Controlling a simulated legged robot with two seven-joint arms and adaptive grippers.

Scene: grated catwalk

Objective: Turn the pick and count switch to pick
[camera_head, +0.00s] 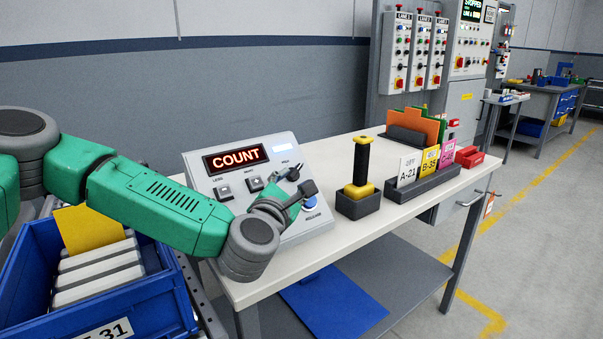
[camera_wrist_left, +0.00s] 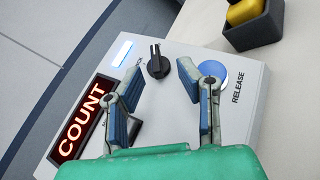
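The pick and count switch is a round black knob with a raised grip bar (camera_wrist_left: 158,62) on a light grey sloped panel (camera_head: 215,185). The panel's display (camera_head: 235,158) reads COUNT in lit red letters, and it also shows in the left wrist view (camera_wrist_left: 82,120). My left gripper (camera_head: 300,190) is over the panel's right side. In the left wrist view the left gripper (camera_wrist_left: 157,80) is open and empty, with its fingertips apart and the knob just beyond the gap between them. In the head view the gripper partly hides the knob. My right gripper is in neither view.
A blue RELEASE button (camera_wrist_left: 213,72) is close beside one finger. Two square buttons (camera_head: 224,191) are on the panel. A black-handled yellow tool in a holder (camera_head: 358,203) and a card rack (camera_head: 430,185) stand to the right. A blue bin (camera_head: 150,308) is front left.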

